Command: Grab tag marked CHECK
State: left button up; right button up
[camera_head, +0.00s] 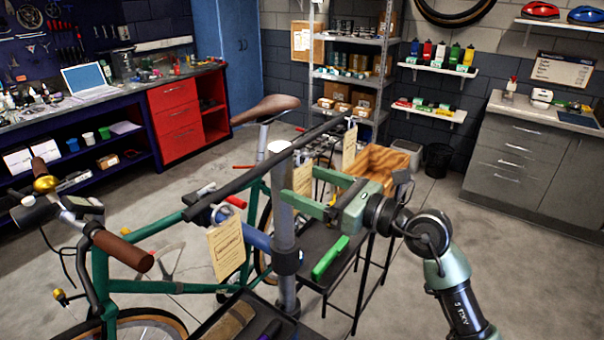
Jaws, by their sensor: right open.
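Three cream paper tags hang from a dark horizontal bar (300,152) above the bike. The left tag (227,250) faces me and has a small boxed marking too small to read. The middle tag (303,178) is partly hidden behind my right gripper. The right tag (349,148) hangs near the bar's far end. I cannot tell which one says CHECK. My right gripper (295,186) is open, its two green fingers pointing left. The middle tag appears between or just behind the fingers; contact cannot be told. My left gripper is not in view.
A grey post (283,220) stands just left of the gripper's fingertips. The green bike frame (160,287) and brown saddle (265,110) lie left. A dark stand with a green-handled tool (330,258) is below. Open floor (430,190) lies right.

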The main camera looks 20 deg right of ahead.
jog(key=shift+x, duration=0.85)
jog(key=shift+w, duration=0.15)
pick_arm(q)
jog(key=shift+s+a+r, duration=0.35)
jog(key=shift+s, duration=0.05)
pick_arm(e)
jog(key=c, duration=1.4)
